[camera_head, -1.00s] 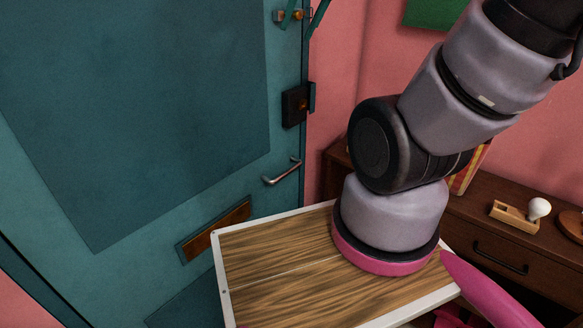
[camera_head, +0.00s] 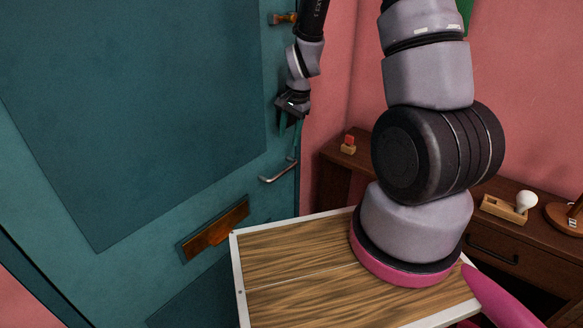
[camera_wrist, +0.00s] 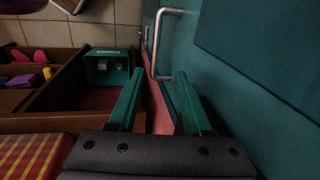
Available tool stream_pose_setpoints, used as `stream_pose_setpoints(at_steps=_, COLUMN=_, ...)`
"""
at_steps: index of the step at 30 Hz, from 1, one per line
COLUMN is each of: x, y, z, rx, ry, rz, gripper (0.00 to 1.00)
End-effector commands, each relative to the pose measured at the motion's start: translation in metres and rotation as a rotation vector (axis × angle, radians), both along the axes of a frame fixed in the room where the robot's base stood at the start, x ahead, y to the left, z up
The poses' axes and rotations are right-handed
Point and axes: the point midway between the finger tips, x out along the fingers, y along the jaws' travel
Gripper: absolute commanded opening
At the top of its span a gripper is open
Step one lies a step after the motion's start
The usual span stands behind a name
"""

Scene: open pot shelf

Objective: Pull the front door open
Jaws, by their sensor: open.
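The front door (camera_head: 150,120) is teal and fills the left of the head view; I cannot tell whether it stands slightly ajar. Its silver lever handle (camera_head: 279,174) sits near the right edge, and shows in the wrist view as a bent metal bar (camera_wrist: 154,45). My gripper (camera_head: 291,138) hangs just above the handle, in front of the dark lock box, which it mostly hides. In the wrist view my gripper (camera_wrist: 159,76) has its two teal fingers apart, with nothing between them. The handle's near end lies just beyond the fingertips; contact is not clear.
A dark wooden cabinet (camera_head: 340,182) stands right of the door, with a light bulb on a wooden block (camera_head: 525,203) on top. A brass mail slot (camera_head: 215,230) is lower on the door. The wrist view shows open compartments with a teal box (camera_wrist: 107,67).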

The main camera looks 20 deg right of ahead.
Motion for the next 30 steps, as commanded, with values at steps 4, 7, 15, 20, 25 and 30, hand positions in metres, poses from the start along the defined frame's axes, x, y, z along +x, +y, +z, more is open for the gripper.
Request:
stream_pose_setpoints(at_steps=4, x=0.000, y=0.001, z=-0.019, rx=-0.002, ry=0.020, rz=-0.020, gripper=0.50)
stream_pose_setpoints(at_steps=7, x=0.001, y=0.002, z=-0.027, rx=-0.003, ry=0.020, rz=-0.023, gripper=0.50)
stream_pose_setpoints(at_steps=15, x=0.007, y=0.006, z=-0.072, rx=-0.002, ry=0.025, rz=-0.024, gripper=0.50)
stream_pose_setpoints(at_steps=20, x=0.012, y=0.010, z=-0.100, rx=-0.002, ry=0.022, rz=-0.022, gripper=0.50)
stream_pose_setpoints(at_steps=25, x=0.015, y=0.012, z=-0.119, rx=-0.002, ry=0.021, rz=-0.022, gripper=0.50)
stream_pose_setpoints(at_steps=30, x=0.017, y=0.013, z=-0.125, rx=-0.002, ry=0.019, rz=-0.023, gripper=0.50)
